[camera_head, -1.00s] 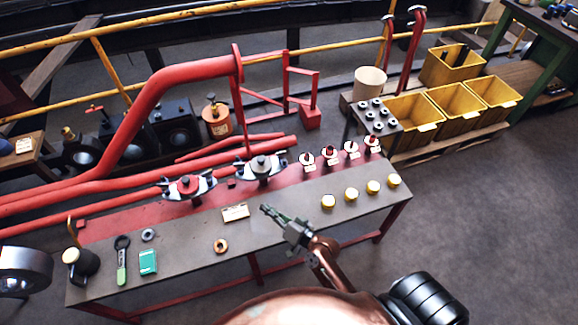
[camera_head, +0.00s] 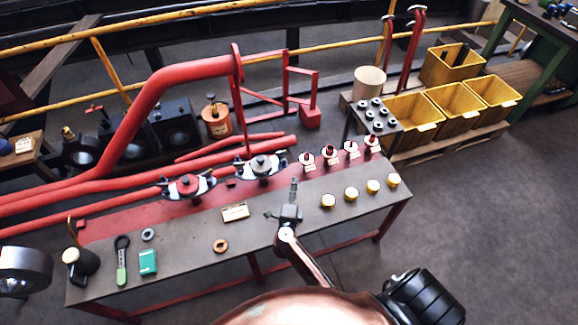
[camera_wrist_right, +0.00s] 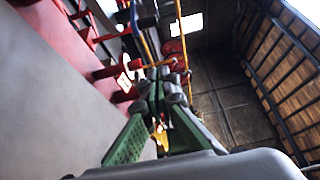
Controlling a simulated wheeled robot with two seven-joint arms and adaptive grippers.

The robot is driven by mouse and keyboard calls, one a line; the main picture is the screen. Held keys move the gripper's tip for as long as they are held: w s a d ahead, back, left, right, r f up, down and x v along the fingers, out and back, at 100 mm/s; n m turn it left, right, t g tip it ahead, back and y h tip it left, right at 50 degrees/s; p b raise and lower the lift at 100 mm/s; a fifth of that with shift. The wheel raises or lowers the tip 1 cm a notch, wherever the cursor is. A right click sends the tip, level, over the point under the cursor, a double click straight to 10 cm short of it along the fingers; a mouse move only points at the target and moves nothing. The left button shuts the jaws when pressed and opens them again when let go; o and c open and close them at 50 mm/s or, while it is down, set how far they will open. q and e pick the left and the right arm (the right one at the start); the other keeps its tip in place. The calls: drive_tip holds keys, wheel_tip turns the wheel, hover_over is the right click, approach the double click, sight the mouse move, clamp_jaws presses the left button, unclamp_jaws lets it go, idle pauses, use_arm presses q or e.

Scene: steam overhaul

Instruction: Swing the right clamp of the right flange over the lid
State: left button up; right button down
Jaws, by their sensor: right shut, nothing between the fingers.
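The right flange (camera_head: 261,166) stands at the back of the bench, with a grey lid. Pale clamp arms spread to its left and right; the right clamp (camera_head: 281,160) reaches out on the lid's right side, and its exact angle is too small to tell. My right gripper (camera_head: 294,184) is in front of and to the right of this flange, apart from it, with its fingers pointing toward the back. In the right wrist view its green fingers (camera_wrist_right: 158,100) meet at the tips, shut and empty.
The left flange (camera_head: 188,186) with a red lid stands beside the right one. Several red-topped parts (camera_head: 330,154) and yellow-topped cylinders (camera_head: 350,194) are right of my gripper. A label plate (camera_head: 235,211) and copper ring (camera_head: 220,245) lie on the bench.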

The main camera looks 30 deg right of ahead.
drive_tip(key=b+x, duration=0.2)
drive_tip(key=x, duration=0.8)
use_arm(q)
drive_tip(key=shift+s+f+b, duration=0.3)
drive_tip(key=shift+s+f, duration=0.1)
drive_tip(key=shift+f, duration=0.4)
drive_tip(key=shift+s+f+b, duration=0.3)
drive_tip(key=shift+s+f, duration=0.05)
drive_tip(key=shift+f, duration=0.4)
use_arm(e)
drive_tip(key=shift+w+a, duration=0.25)
drive_tip(key=shift+a, duration=0.4)
drive_tip(key=shift+w+a, duration=0.25)
drive_tip(key=shift+a, duration=0.35)
drive_tip(key=shift+w+a, duration=0.3)
drive_tip(key=shift+a, duration=0.35)
use_arm(q)
drive_tip(key=shift+s+r, duration=0.1)
drive_tip(key=shift+s, duration=0.05)
use_arm(e)
drive_tip(key=shift+r, duration=0.1)
